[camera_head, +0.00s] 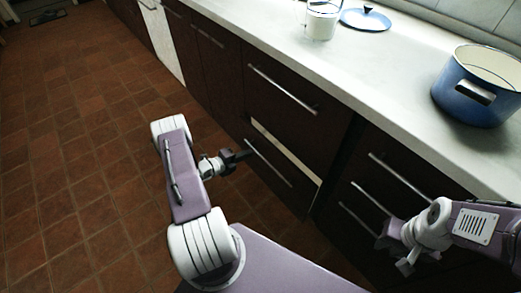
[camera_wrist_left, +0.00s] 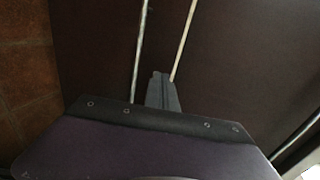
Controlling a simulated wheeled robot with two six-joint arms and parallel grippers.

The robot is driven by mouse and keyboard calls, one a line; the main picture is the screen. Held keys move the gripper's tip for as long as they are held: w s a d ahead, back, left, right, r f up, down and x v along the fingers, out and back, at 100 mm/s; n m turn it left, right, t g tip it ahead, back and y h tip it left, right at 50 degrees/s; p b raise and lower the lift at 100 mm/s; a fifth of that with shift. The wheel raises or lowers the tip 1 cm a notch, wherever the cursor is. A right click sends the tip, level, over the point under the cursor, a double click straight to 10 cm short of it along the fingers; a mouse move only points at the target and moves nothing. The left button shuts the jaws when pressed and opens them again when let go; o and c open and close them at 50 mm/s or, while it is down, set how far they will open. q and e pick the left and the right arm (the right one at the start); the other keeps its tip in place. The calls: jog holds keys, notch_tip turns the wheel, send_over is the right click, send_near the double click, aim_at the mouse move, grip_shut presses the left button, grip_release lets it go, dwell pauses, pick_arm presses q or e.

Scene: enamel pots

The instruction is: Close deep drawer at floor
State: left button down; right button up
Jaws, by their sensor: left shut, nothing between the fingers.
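The deep drawer at floor level (camera_head: 275,178) has a dark brown front with a long metal handle (camera_head: 267,163). A pale strip (camera_head: 287,151) along its top edge shows that it stands a little open. My left gripper (camera_head: 242,155) is shut and empty, with its tips close to the left end of this handle. In the left wrist view the shut fingers (camera_wrist_left: 160,90) lie over the dark front, between a metal handle bar (camera_wrist_left: 139,50) and a pale edge (camera_wrist_left: 184,40). I cannot tell whether they touch it. My right gripper (camera_head: 403,262) is at the lower right; its fingers are unclear.
A pale counter (camera_head: 400,110) runs above the drawers, with a blue pot (camera_head: 470,105), a blue lid (camera_head: 366,20) and a glass jar (camera_head: 321,20) on it. Other closed drawers (camera_head: 370,195) stand to the right. The tiled floor (camera_head: 80,150) on the left is clear.

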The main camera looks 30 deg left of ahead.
aim_at(268, 141)
pick_arm(q)
jog(key=x, duration=0.2)
jog(key=b+x, duration=0.1)
jog(key=x, duration=0.1)
jog(key=b+x, duration=0.1)
jog(key=x, duration=0.1)
jog(key=shift+w+d+r, duration=0.15)
jog(key=shift+w+r, duration=0.05)
jog(key=shift+r, duration=0.05)
jog(key=shift+w+d+r, duration=0.15)
jog(key=shift+w+d, duration=0.05)
jog(key=shift+w, duration=0.35)
jog(key=w, duration=0.1)
jog(key=w+d+b, duration=0.1)
jog(key=w, duration=0.1)
jog(key=shift+w+d, duration=0.25)
jog(key=shift+w, duration=0.1)
jog(key=shift+w+d+b, duration=0.15)
jog(key=shift+w+b, duration=0.15)
jog(key=shift+r, duration=0.15)
jog(key=shift+w, duration=0.1)
